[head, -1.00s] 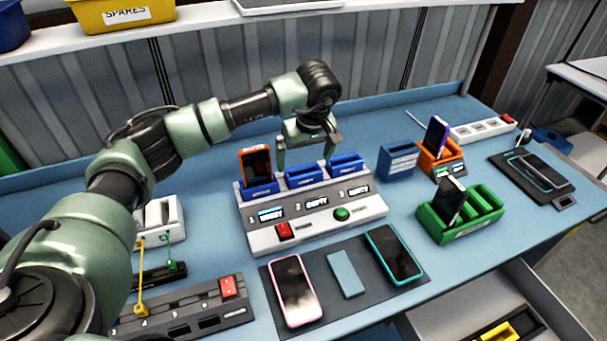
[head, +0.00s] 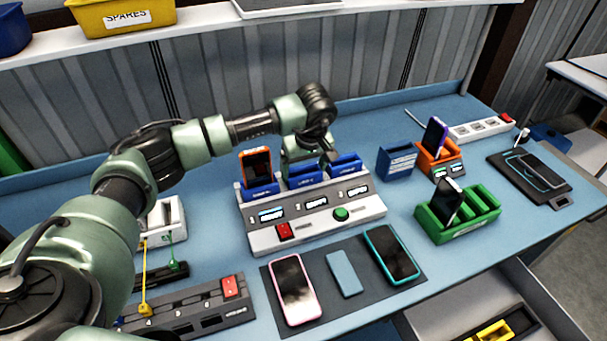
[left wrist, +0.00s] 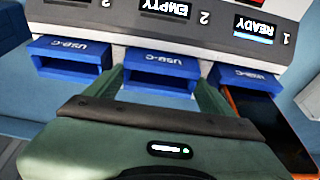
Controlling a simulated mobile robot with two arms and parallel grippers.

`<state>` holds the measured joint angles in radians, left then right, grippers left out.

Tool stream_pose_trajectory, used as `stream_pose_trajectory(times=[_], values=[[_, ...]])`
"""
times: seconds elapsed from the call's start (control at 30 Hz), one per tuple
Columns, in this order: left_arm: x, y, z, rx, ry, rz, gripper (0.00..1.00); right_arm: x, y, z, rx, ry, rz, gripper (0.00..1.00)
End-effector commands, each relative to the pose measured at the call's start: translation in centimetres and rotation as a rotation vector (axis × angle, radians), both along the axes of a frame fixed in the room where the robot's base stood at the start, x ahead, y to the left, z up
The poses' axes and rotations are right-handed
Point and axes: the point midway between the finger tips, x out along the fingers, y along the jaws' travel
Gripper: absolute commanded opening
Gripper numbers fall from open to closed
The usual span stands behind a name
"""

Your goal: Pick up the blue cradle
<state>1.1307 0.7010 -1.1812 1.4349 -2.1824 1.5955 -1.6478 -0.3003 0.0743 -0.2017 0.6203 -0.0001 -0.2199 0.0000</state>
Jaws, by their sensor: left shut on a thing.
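Three blue cradles stand in a row on a grey-white charging station. My left gripper (head: 309,166) is at the middle blue cradle (head: 306,178), marked USB-C in the left wrist view (left wrist: 160,70). There its two fingers (left wrist: 160,92) are on either side of this cradle, shut on it; the cradle still sits at the station. The left blue cradle (head: 262,191) holds an orange phone (head: 256,163). The right blue cradle (head: 346,164) looks empty. A separate blue cradle (head: 397,161) stands on the table to the right. My right gripper is in neither view.
The charging station (head: 315,219) has a red switch and a green button. A dark mat (head: 325,297) with phones lies in front. A green rack (head: 456,230) and an orange holder (head: 425,158) with phones stand right. A drawer is open at front right.

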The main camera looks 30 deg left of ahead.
Motion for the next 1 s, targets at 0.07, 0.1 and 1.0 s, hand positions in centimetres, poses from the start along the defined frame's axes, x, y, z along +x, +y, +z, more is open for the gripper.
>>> stream_pose_trajectory(times=[0.07, 0.1, 1.0], values=[[0.1, 0.0, 0.2, 0.0, -0.001, 0.0, 0.35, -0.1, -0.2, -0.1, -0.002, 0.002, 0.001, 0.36], [0.1, 0.0, 0.4, 0.0, -0.003, 0.0, 0.35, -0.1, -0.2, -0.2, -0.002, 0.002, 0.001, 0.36], [0.1, 0.0, 18.8, 0.0, -0.003, 0.001, 0.35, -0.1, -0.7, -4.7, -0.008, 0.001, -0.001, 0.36]])
